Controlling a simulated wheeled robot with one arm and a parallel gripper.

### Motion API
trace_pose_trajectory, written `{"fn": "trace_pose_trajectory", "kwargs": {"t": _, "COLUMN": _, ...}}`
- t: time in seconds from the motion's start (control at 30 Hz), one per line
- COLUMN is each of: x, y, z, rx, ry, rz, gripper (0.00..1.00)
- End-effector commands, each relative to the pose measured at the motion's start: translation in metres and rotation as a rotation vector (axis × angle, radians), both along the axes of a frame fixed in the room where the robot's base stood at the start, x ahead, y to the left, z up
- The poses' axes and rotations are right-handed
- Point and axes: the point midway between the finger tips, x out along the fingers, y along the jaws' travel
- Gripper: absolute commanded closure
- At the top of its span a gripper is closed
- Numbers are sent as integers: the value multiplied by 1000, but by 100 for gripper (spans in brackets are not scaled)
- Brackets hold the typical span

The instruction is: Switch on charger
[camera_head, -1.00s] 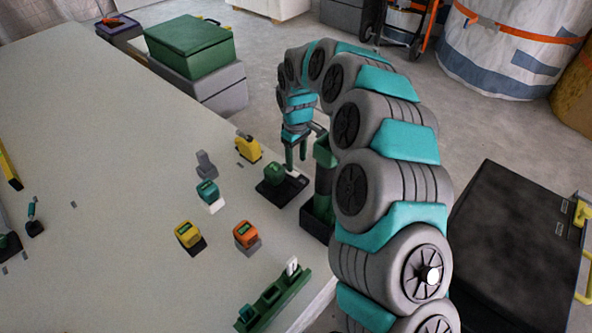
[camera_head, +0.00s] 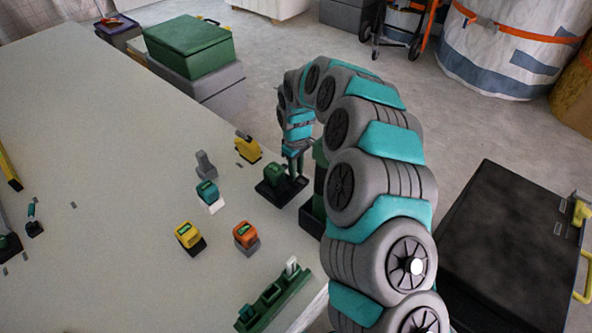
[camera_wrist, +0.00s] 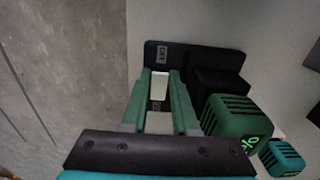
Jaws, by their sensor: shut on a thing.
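The charger is a black base (camera_head: 283,191) with a green battery block (camera_head: 273,174) on it, near the right edge of the table. In the wrist view the black base (camera_wrist: 215,62) has a small pale label, and the green block (camera_wrist: 238,118) stands to the right of the fingers. My gripper (camera_head: 296,175) points down at the right side of the base. In the wrist view my gripper (camera_wrist: 160,82) has its green fingers shut on a small pale piece at the base, apparently the charger's switch. The fingers partly hide it, so its position is unclear.
A yellow tool (camera_head: 247,148), a teal block (camera_head: 207,192), a yellow block (camera_head: 188,235) and an orange block (camera_head: 246,234) stand on the table nearby. A green rack (camera_head: 275,298) lies at the front edge. A black case (camera_head: 510,250) is on the right.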

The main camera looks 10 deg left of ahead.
Motion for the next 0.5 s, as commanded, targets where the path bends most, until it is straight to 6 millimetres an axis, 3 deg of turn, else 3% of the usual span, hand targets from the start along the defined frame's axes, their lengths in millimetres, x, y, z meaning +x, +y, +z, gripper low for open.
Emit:
{"fn": "trace_pose_trajectory", "kwargs": {"t": 0.13, "x": 0, "y": 0, "z": 0, "rx": 0, "ry": 0, "rz": 0, "gripper": 100}}
{"fn": "trace_pose_trajectory", "kwargs": {"t": 0.5, "x": 1, "y": 0, "z": 0, "rx": -6, "ry": 2, "rz": 0, "gripper": 100}}
